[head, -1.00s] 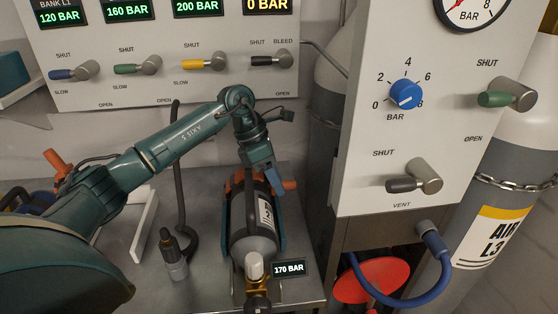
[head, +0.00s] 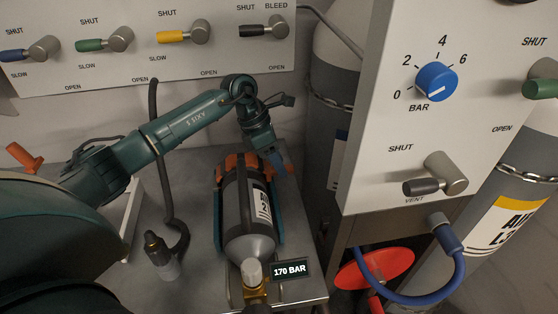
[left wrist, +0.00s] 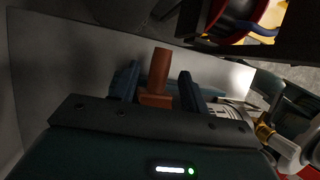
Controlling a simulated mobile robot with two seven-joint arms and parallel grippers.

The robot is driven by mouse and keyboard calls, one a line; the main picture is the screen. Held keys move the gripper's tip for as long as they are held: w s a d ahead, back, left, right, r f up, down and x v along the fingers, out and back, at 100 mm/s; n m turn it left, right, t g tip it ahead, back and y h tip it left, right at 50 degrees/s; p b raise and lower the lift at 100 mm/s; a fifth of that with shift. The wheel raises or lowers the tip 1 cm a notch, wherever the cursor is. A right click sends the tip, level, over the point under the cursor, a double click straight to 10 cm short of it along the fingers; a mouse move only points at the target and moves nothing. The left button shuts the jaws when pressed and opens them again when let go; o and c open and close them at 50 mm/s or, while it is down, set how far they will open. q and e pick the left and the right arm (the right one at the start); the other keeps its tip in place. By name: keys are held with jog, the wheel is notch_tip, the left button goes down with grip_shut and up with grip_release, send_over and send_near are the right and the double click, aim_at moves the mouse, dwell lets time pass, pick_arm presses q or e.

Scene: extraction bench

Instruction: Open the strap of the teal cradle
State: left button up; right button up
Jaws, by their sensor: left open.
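The teal cradle (head: 218,212) stands on the bench and holds a grey cylinder (head: 245,236) with a dark band and white label. Its orange strap (head: 233,163) crosses the cylinder's far end. My left gripper (head: 283,162) is at the strap's right side, partly hiding it. In the left wrist view my left gripper (left wrist: 158,84) is open, with an orange upright lever (left wrist: 160,72) between its two fingers. I cannot tell whether a finger touches it. The strap looks closed over the cylinder, though its fastening is hidden. My right gripper is not in view.
A small dark-topped bottle (head: 161,257) and a dark hose (head: 165,190) are left of the cradle. A 170 BAR display (head: 290,269) is at its front. The white valve panel (head: 400,130) stands close on the right. Bare bench shows (head: 200,285) left of the cylinder's valve.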

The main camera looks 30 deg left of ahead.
pick_arm(q)
jog(key=shift+d+f, duration=0.2)
jog(key=shift+f, duration=0.3)
jog(key=shift+c, duration=0.2)
grip_shut()
